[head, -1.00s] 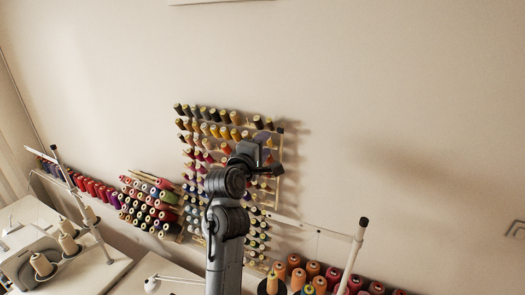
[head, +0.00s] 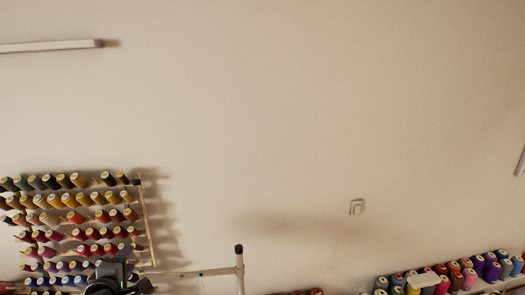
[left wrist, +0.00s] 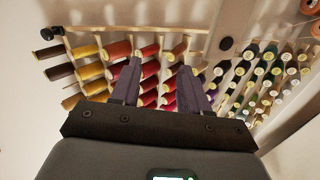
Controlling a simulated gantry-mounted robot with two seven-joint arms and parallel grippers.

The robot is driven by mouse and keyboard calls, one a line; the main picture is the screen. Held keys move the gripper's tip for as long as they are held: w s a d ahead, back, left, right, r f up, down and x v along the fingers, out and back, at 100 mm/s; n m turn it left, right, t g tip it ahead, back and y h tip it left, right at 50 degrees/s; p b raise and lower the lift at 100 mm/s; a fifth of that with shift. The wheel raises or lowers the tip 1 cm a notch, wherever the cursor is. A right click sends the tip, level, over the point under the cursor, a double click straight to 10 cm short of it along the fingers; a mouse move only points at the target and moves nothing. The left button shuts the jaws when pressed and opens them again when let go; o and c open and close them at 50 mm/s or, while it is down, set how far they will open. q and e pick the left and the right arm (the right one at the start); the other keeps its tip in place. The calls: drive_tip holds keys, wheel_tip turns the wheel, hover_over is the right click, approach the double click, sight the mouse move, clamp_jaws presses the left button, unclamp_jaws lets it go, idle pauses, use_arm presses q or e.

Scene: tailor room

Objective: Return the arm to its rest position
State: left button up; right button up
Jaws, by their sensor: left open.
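My left gripper (head: 138,284) shows at the bottom left of the head view, dark and cut off by the lower edge, in front of the thread rack. In the left wrist view my left gripper (left wrist: 159,68) has its two purple-grey fingers apart with nothing between them. The wall rack of thread spools (head: 75,218) lies beyond the fingers. Whether the fingers are near it or touching is hard to tell, but no spool is held. My right gripper is in neither view.
A white thread stand (head: 239,268) rises right of my arm. A row of coloured spools (head: 455,275) lines a shelf at the lower right. A wall switch (head: 356,207) and a white bar (head: 50,46) are on the wall. The wall's middle is bare.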

use_arm(q)
drive_tip(key=s+d+f+m+g+h+p, duration=0.1)
drive_tip(key=s+d+f+m+g, duration=0.2)
drive_tip(key=s+f, duration=0.65)
drive_tip(key=s+d+f+m+g+p, duration=0.2)
drive_tip(key=s+d+f+m+g, duration=0.1)
drive_tip(key=s+f, duration=0.7)
drive_tip(key=s+d+m+g+h, duration=0.1)
drive_tip(key=s+d+m+g, duration=0.1)
drive_tip(key=s+d+m, duration=0.2)
drive_tip(key=s+d+f+m+g+h, duration=0.1)
drive_tip(key=s+d+m+g, duration=0.2)
drive_tip(key=s+m, duration=0.7)
drive_tip(key=s+d, duration=0.2)
drive_tip(key=s, duration=0.3)
drive_tip(key=shift+d+m+p, duration=0.2)
drive_tip(key=shift+m+p, duration=0.2)
